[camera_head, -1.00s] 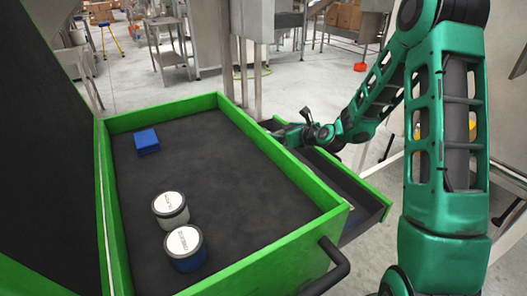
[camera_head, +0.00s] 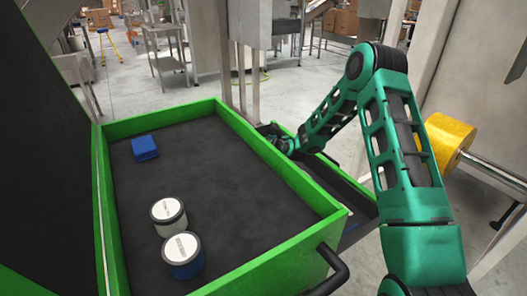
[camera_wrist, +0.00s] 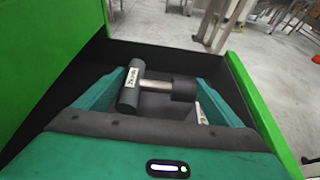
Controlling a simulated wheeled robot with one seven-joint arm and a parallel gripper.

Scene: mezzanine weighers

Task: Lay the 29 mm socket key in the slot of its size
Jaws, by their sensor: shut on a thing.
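The socket key (camera_wrist: 156,86) shows in the wrist view as a dark T-shape with a bright metal shank. A white label is on its crossbar; the lettering is too small to read. My gripper (camera_wrist: 160,92) is shut on the key, which lies crosswise between the teal fingers. In the head view my gripper (camera_head: 284,146) is low at the far end of the open side drawer (camera_head: 362,199), partly hidden by the green wall. The key is hidden there. I cannot make out the slots or their size marks.
The green-rimmed top tray (camera_head: 225,170) stands left of the drawer. It holds a blue block (camera_head: 145,147), a white-lidded pale jar (camera_head: 168,215) and a white-lidded blue jar (camera_head: 183,255). A black handle (camera_head: 333,270) juts from its front. A yellow roll (camera_head: 447,140) is at right.

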